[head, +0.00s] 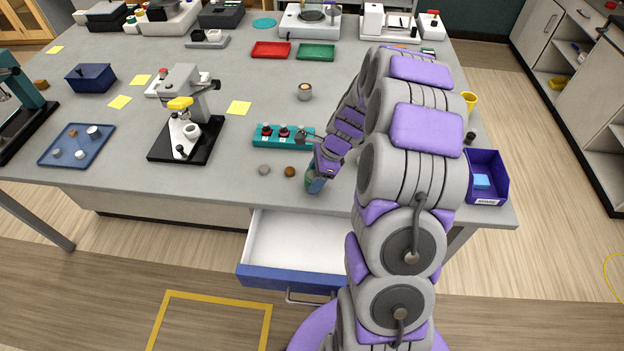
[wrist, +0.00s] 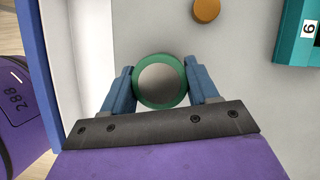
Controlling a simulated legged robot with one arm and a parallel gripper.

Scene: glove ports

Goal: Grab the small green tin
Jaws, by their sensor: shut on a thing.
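The small green tin (wrist: 160,65) has a green rim and a grey round top. In the wrist view it sits between the two blue fingers of my gripper (wrist: 161,90), which touch it on both sides, so my gripper is shut on it. In the head view my gripper (head: 318,178) is at the table's front edge, and the tin (head: 312,186) shows only partly beside the fingers. I cannot tell whether the tin rests on the table or is lifted.
A brown disc (head: 289,171) and a grey disc (head: 264,169) lie left of my gripper. An open white drawer (head: 290,240) juts out below the edge. A purple bin (head: 486,190) stands at right.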

